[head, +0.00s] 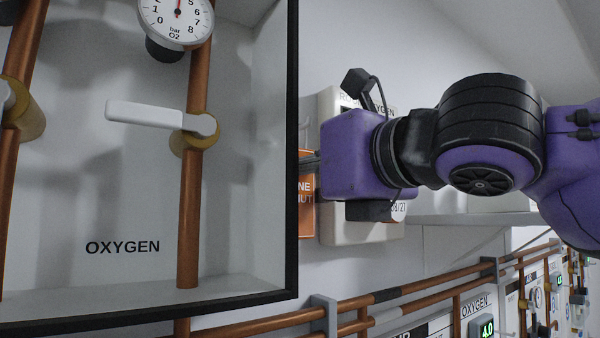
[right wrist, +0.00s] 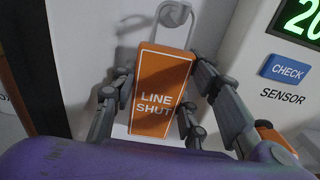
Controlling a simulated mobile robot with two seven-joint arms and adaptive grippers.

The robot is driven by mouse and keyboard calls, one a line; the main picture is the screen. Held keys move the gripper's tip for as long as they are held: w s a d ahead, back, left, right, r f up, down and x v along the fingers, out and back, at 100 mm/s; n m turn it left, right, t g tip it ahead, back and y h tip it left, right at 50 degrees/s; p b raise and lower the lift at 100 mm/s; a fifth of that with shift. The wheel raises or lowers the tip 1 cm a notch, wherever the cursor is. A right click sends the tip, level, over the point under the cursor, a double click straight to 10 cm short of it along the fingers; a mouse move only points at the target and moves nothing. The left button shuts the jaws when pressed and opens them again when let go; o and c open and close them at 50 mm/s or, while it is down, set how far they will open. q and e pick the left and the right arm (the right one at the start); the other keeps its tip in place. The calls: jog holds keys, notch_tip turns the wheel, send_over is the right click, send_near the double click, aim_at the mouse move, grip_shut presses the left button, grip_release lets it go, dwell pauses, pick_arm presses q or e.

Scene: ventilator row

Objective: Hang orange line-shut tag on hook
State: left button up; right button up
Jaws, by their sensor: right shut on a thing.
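The orange tag reading LINE SHUT (right wrist: 160,92) is upright between the fingers of my right gripper (right wrist: 160,98), which is shut on it. A thin grey loop rises from the tag's top to a round pale hook (right wrist: 174,13) on the wall at the top of the right wrist view. The loop overlaps the hook there; I cannot tell whether it hangs over it or lies in front. In the head view, part of the tag (head: 306,205) shows just right of the cabinet edge, with my right gripper (head: 310,162) at it, its fingertips mostly hidden. My left gripper is out of view.
An open, black-edged oxygen cabinet (head: 293,215) fills the left of the head view, with a gauge (head: 176,18) and white valve lever (head: 150,115). A pale box (head: 345,228) is behind my right gripper. The blue CHECK sensor panel (right wrist: 286,69) is close on the right.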

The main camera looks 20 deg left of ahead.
dwell(0.3)
jog(key=o, duration=1.4)
jog(key=shift+c, duration=0.2)
jog(key=shift+d, duration=0.1)
jog(key=v, duration=1.1)
jog(key=shift+s+d, duration=0.2)
jog(key=shift+d, duration=0.15)
